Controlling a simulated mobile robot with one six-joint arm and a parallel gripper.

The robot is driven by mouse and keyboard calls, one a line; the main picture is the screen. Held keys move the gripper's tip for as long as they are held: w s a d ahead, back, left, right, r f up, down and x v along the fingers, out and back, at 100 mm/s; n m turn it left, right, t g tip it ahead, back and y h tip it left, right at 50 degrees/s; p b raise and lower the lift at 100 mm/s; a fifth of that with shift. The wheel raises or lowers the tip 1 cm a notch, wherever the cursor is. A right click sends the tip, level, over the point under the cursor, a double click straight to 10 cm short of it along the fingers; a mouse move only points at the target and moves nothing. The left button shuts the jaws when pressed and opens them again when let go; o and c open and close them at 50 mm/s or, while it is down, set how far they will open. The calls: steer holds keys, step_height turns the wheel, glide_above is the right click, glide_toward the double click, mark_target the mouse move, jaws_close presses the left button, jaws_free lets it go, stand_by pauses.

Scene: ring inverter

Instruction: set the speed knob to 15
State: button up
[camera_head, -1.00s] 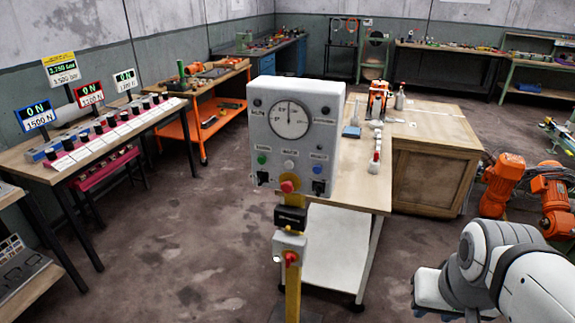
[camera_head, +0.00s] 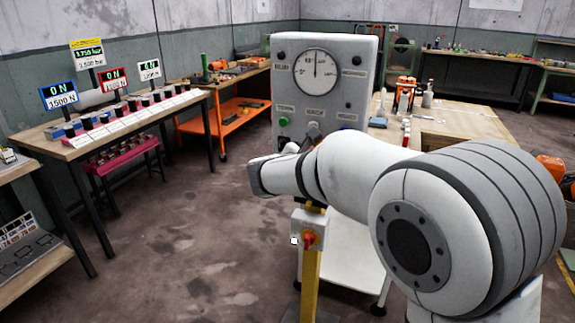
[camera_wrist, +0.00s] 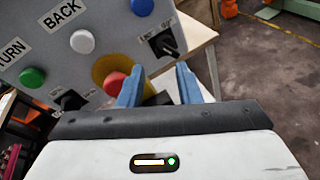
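A grey control box with a round dial (camera_head: 319,70) stands in the head view; my arm covers its lower part. In the wrist view the tilted panel carries a black knob (camera_wrist: 167,45) at the right and another black knob (camera_wrist: 72,100) at the lower left. Their small labels are too blurred to tell which is the speed knob or where either is set. My gripper (camera_wrist: 160,67) has its two blue fingers apart with nothing held between them. The right black knob lies just beyond the fingertips, apparently not touched.
A red mushroom button (camera_wrist: 115,83) on a yellow disc sits close to the left finger. Green (camera_wrist: 32,77), white (camera_wrist: 82,41) and blue (camera_wrist: 139,6) buttons are on the panel. A yellow post (camera_head: 311,285) with a red switch (camera_head: 309,239) stands below the box. Open floor lies left.

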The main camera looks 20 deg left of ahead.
mark_target(279, 147)
steer(key=a+f+n+t+y+b, duration=0.3)
steer(key=a+n, duration=0.4)
steer(key=a, duration=0.8)
steer(key=shift+t+y, duration=0.4)
steer(key=shift+y, duration=0.1)
steer(key=w, duration=0.2)
steer(key=w+p, duration=0.1)
steer(key=w, duration=0.1)
steer(key=w+d, duration=0.1)
steer(key=w, duration=0.2)
steer(key=shift+r, duration=0.35)
steer(key=shift+c, duration=0.4)
steer(key=c, duration=0.5)
steer(key=shift+f+m, duration=0.1)
steer(key=shift+m, duration=0.3)
